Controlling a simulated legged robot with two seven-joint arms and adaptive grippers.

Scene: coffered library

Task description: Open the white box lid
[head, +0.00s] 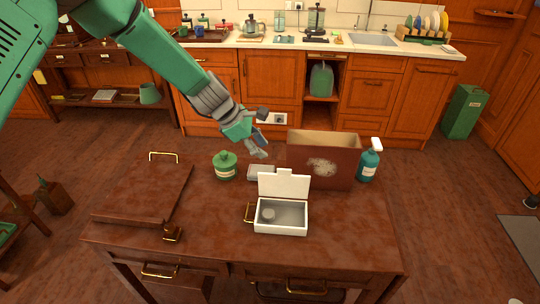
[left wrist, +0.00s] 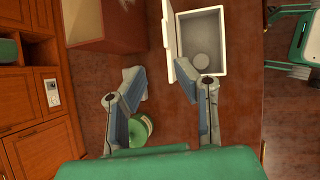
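The small white box (head: 282,230) stands on the brown table, with its lid (head: 284,184) raised about upright along its back edge. A small round thing (head: 268,214) lies inside it. In the left wrist view the open box (left wrist: 236,45) is beyond the fingers, its lid (left wrist: 171,45) seen nearly edge-on. My left gripper (head: 262,146) is above and behind the lid, with fingers apart and nothing between them. One fingertip overlaps the lid's edge in the left wrist view (left wrist: 157,78); I cannot tell whether they touch. My right gripper is not in view.
A green jar (head: 225,168), an open brown box (head: 318,165) and a teal spray bottle (head: 369,163) stand behind the white box. A brown lidded case (head: 145,190) lies at the table's left. The table's front right is clear.

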